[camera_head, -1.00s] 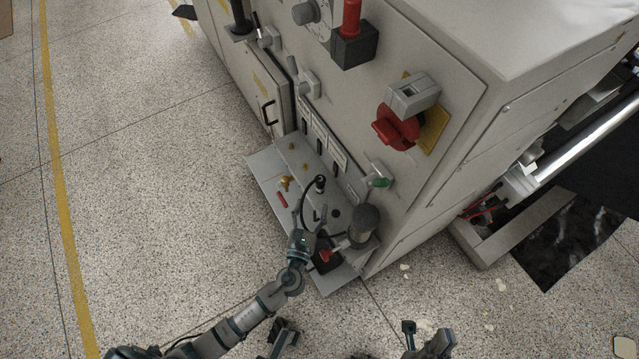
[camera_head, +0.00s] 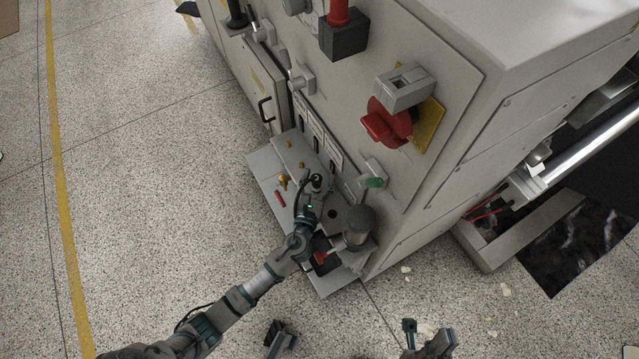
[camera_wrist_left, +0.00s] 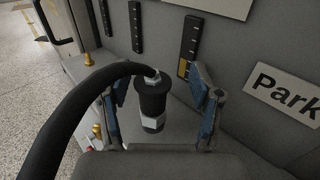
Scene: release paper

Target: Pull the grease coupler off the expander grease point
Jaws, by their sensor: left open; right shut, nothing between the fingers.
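The grease coupler (camera_wrist_left: 152,98) is a black cylinder with a silver hex collar and a thick black hose (camera_wrist_left: 75,115) curving from its top. It stands upright on the grey shelf and also shows in the head view (camera_head: 318,181). The grease point under it is hidden. My left gripper (camera_wrist_left: 158,112) is open, with one finger on each side of the coupler and gaps visible. In the head view my left gripper (camera_head: 313,200) is right at the coupler. My right gripper (camera_head: 428,341) is shut and empty at the bottom edge, away from the machine.
The grey shelf (camera_head: 265,172) carries brass fittings (camera_head: 283,182), a red piece (camera_head: 280,199) and a dark grey cylinder (camera_head: 360,222) right of my left arm. The machine panel (camera_wrist_left: 240,120) rises close behind the coupler. The floor to the left is clear.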

